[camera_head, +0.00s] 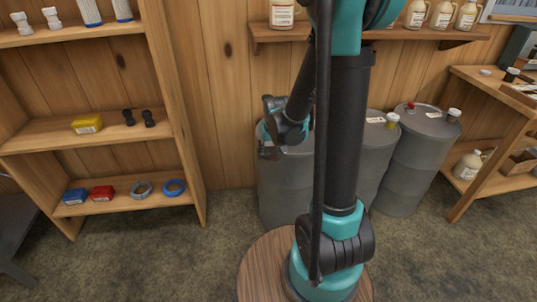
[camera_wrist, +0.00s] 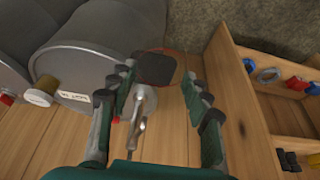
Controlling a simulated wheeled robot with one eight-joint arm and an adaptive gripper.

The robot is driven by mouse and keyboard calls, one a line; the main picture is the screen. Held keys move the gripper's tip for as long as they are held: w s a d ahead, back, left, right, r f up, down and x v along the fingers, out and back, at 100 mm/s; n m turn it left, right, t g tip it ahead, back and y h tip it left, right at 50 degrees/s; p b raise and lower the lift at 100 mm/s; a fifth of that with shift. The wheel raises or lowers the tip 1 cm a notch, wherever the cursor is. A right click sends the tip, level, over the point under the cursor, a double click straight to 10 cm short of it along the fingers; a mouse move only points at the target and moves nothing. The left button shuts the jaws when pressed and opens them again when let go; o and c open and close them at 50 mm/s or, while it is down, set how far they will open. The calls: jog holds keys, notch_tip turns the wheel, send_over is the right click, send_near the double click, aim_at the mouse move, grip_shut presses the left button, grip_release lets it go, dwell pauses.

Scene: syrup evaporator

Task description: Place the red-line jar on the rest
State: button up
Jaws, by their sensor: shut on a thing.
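In the wrist view, my gripper (camera_wrist: 157,80) has a finger on each side of a clear, hard-to-see thing with a thin reddish line and a dark rounded-square end. I take this to be the red-line jar (camera_wrist: 155,68); its outline is faint. A metallic spout-like part (camera_wrist: 140,110) shows between the fingers, nearer the palm. In the head view, the end of my arm is small and dark in front of the left grey drum, and the jar cannot be made out. I cannot pick out the rest in either view.
Several grey drums (camera_head: 413,150) stand along the plank wall; they also fill the wrist view's left (camera_wrist: 85,65). A wooden shelf unit (camera_head: 105,140) at left holds a yellow box (camera_head: 87,124) and tape rolls. A wall shelf (camera_head: 390,36) holds jugs. Floor (camera_head: 150,250) is clear at left.

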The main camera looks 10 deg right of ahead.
aim_at(270, 147)
jog(key=s+f, duration=0.5)
jog(key=s, duration=0.2)
jog(key=w, duration=1.3)
jog(key=shift+w+d+r, duration=0.2)
jog(key=shift+w+d, duration=0.15)
jog(key=shift+w, duration=0.05)
jog(key=w, duration=0.2)
jog(key=w+f, duration=0.1)
jog(key=shift+w+f, duration=0.15)
jog(key=shift+w, duration=0.2)
jog(key=shift+f, duration=0.1)
jog(key=o, duration=1.2)
jog(key=shift+f, duration=0.1)
